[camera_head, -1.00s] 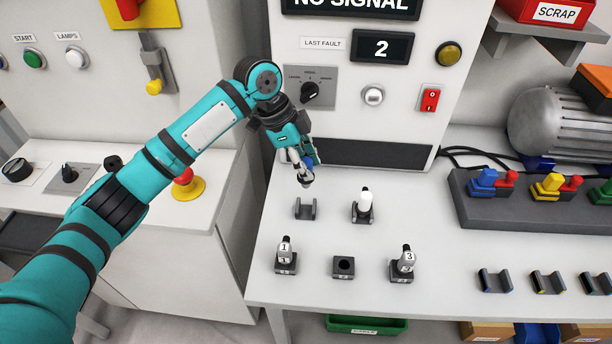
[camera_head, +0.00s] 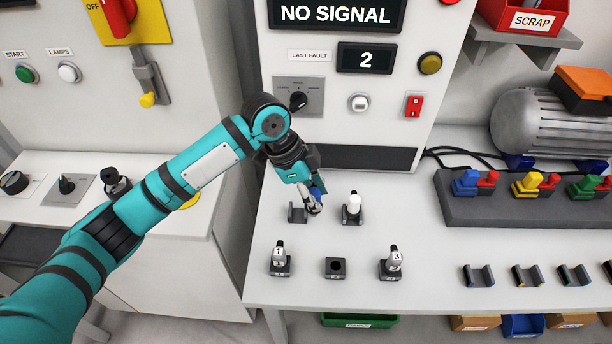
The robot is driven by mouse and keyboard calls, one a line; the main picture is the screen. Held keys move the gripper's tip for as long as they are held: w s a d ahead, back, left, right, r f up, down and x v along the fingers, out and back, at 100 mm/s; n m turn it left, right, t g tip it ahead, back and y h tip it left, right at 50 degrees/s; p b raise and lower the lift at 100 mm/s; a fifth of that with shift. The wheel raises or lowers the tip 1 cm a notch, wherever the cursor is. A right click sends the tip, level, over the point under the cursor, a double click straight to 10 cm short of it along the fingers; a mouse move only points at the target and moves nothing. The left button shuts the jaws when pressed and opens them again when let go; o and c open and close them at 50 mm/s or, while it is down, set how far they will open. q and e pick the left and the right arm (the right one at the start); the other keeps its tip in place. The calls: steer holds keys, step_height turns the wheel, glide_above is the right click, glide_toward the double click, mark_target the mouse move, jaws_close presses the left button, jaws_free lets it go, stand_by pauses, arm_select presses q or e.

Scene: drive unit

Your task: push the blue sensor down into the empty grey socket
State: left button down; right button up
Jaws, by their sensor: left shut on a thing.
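My left gripper (camera_head: 314,205) is shut on the blue sensor (camera_head: 317,193), of which only a small blue part shows between the fingers. It is above the table, beside the grey U-shaped holder (camera_head: 297,213) at the back left. The empty grey socket (camera_head: 335,268) is a dark block with a round hole, in the front row between sensor 1 (camera_head: 279,258) and sensor 3 (camera_head: 391,262). The gripper is behind and a little left of this socket, apart from it. My right gripper does not show.
The panel cabinet (camera_head: 345,120) rises behind. A connector block (camera_head: 520,205) and several empty holders (camera_head: 478,276) lie to the right. The front middle of the table (camera_head: 430,240) is clear.

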arm_select(q)
steer(key=s+d+p, duration=0.5)
steer(key=s, duration=0.3)
steer(key=shift+s+d, duration=0.25)
steer(key=shift+s, duration=0.15)
steer(key=shift+r, duration=0.1)
steer(key=shift+p, duration=0.4)
step_height(320, 180, down, 3)
steer(key=shift+w+f+b, duration=0.1)
steer(key=shift+f+b, duration=0.1)
steer(key=shift+b, duration=0.25)
stand_by(0.4)
